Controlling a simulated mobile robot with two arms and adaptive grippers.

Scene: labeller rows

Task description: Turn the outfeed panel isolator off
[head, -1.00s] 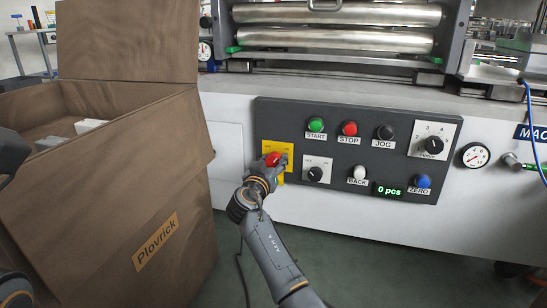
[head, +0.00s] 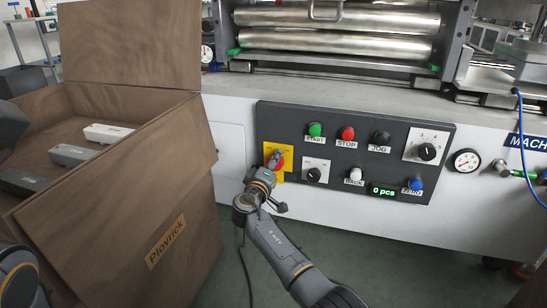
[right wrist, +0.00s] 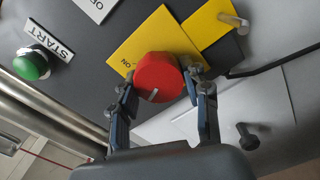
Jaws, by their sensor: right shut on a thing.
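The isolator is a red rotary knob (head: 274,161) on a yellow plate (head: 288,175) at the left end of the dark control panel. In the right wrist view the red knob (right wrist: 160,76) has a short white mark on its face, and the word ON shows on the yellow plate (right wrist: 128,50) beside it. My right gripper (right wrist: 162,88) is shut on the knob, one finger on each side. In the head view the right gripper (head: 273,166) partly covers the knob. Parts of my left arm show at the left edge, but its gripper does not.
The control panel (head: 330,188) carries several buttons and a smaller black selector (head: 313,174) just right of the isolator. An open brown box (head: 190,215) marked Plovrick stands close on the left, with grey and white blocks in it. Rollers (head: 340,40) lie above.

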